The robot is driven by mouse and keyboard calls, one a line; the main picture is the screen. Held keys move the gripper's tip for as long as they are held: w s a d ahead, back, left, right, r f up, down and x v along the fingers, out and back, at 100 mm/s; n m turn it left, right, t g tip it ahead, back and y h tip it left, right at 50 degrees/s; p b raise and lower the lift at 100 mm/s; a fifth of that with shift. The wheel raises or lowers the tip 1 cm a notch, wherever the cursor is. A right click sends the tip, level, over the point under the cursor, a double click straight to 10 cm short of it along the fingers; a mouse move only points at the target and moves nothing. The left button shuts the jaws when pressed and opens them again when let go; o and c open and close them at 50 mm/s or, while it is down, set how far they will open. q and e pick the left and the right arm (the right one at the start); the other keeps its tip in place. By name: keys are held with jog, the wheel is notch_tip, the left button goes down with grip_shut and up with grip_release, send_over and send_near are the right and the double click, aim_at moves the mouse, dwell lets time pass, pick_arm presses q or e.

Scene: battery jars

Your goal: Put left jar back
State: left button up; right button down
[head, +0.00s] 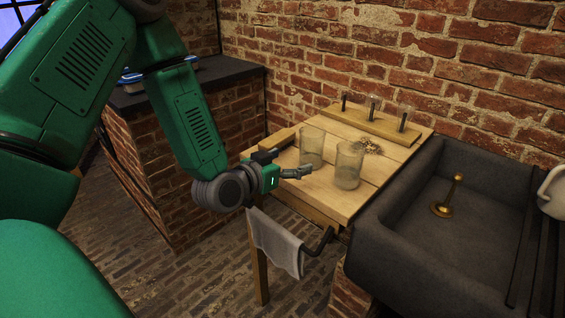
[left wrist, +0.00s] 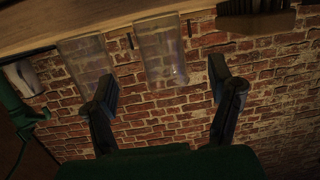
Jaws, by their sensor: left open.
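Two clear, cloudy glass jars stand upright on the wooden table (head: 330,202). The left jar (head: 311,146) is a little farther back than the right jar (head: 348,166). My left gripper (head: 283,165) is open and empty at the table's near left side, in front of the left jar. In the left wrist view, which is upside down, the left jar (left wrist: 160,50) shows between the spread fingers (left wrist: 163,85) and beyond them. The right jar (left wrist: 82,62) is partly behind one finger. My right gripper is not in view.
A wooden strip with upright dark pegs (head: 372,122) lies at the table's back. A brush-like block (head: 276,140) lies left of the jars. A dark sink (head: 430,245) with a brass piece (head: 447,198) adjoins on the right. A cloth (head: 276,242) hangs at the front.

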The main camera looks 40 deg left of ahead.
pick_arm(q)
jog(key=s+d+f+g, duration=0.3)
jog(key=s+f+g, duration=0.1)
jog(key=s+f, duration=0.25)
jog(key=s+d+f+g, duration=0.3)
jog(key=s+f, duration=0.2)
jog(key=f, duration=0.3)
jog(key=s+d+f+g, duration=0.1)
jog(key=s+f+g, duration=0.3)
jog(key=s, duration=0.5)
jog(key=s+d+f+g, duration=0.2)
jog(key=s+f+g, duration=0.2)
jog(key=s, duration=0.6)
notch_tip(320, 180, down, 2)
jog(key=shift+s+d+f+y, duration=0.2)
jog(key=shift+d+f+y, duration=0.05)
jog(key=shift+y, duration=0.05)
jog(key=shift+a, duration=0.15)
